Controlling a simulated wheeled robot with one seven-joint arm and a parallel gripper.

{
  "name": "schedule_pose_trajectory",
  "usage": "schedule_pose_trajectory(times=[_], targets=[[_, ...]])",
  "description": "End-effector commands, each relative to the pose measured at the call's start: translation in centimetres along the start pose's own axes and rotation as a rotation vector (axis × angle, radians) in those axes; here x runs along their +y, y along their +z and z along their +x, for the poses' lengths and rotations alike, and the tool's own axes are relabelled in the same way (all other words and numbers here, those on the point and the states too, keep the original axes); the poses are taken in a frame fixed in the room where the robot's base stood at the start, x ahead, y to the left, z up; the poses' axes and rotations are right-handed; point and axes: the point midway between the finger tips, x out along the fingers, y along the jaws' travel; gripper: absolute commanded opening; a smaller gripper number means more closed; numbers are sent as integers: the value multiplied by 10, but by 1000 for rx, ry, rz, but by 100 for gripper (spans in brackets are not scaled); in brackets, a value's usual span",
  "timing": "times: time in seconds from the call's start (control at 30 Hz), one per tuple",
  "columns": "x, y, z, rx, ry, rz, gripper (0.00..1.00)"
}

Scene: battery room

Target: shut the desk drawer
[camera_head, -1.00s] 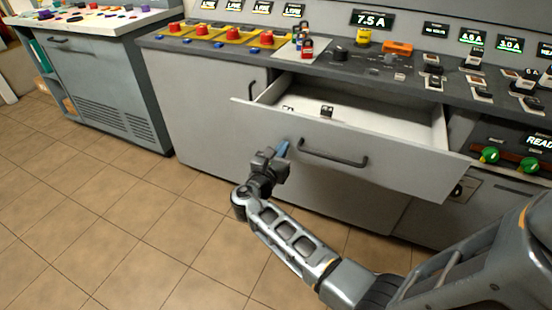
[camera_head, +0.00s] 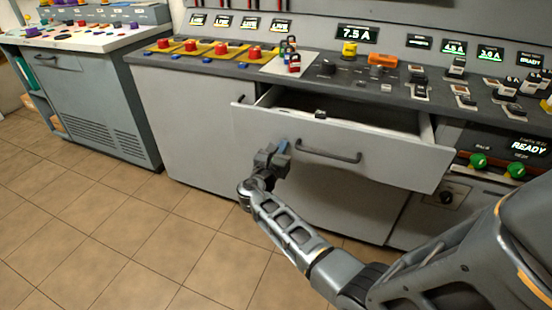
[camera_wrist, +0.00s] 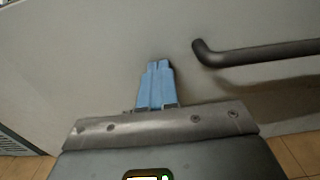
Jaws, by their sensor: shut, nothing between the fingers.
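The desk drawer (camera_head: 395,158) is partly open, its grey front standing out from the desk in the head view. A dark bar handle (camera_head: 328,153) runs across its front. My gripper (camera_head: 283,147) is shut and empty, its blue fingertips at the drawer front just left of the handle. In the wrist view, the blue fingers (camera_wrist: 157,84) are together against or very near the grey drawer front (camera_wrist: 90,60), and the handle (camera_wrist: 260,53) is to their right. I cannot tell for certain whether they touch. A small dark object (camera_head: 320,114) shows at the drawer's top edge.
The desk top (camera_head: 300,75) carries red buttons, switches and small coloured parts. A second grey console (camera_head: 85,90) stands to the left. Green knobs (camera_head: 478,160) are on the panel right of the drawer. The tiled floor (camera_head: 120,220) at left is clear.

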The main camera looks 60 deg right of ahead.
Motion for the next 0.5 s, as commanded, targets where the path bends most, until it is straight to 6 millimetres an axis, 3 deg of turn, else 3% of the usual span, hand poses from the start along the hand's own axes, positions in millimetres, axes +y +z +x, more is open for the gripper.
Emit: schedule_pose_trajectory(times=[0.2, 0.5], targets=[[-1, -2, 64, -2, -4, 2, 0], [-1, -4, 139, -2, -3, 1, 0]])
